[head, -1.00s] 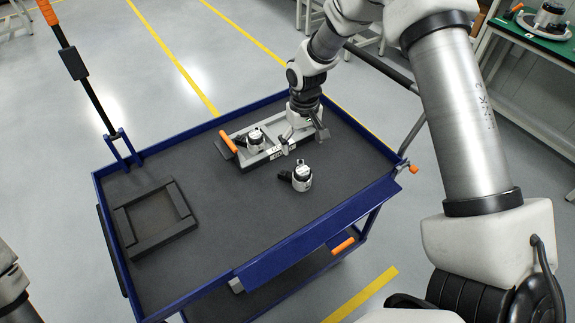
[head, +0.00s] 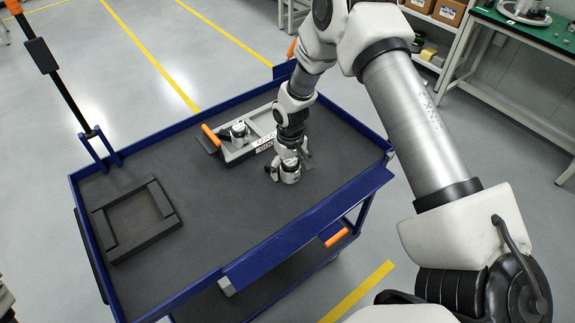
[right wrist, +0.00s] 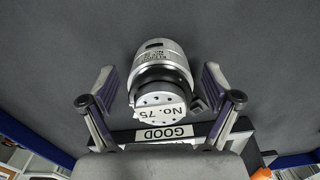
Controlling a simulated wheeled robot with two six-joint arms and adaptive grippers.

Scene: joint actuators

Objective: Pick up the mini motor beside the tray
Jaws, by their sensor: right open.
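The mini motor (head: 289,174), a small silver cylinder with a dark part, stands on the dark cart top beside the tray (head: 237,154). In the right wrist view the motor (right wrist: 160,70) lies between my open right fingers, with a label reading "No. 75" on it. My right gripper (head: 290,166) is over the motor in the head view and partly hides it. In the wrist view the fingers (right wrist: 160,92) stand apart on both sides, with gaps to the motor. The grey tray has orange handles and a "GOOD" label (right wrist: 164,133). My left gripper is not in view.
Another motor (head: 239,131) sits in the tray. A black square frame (head: 104,231) lies at the left of the cart top. The cart has a raised blue rim (head: 200,117). The front middle of the top is clear.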

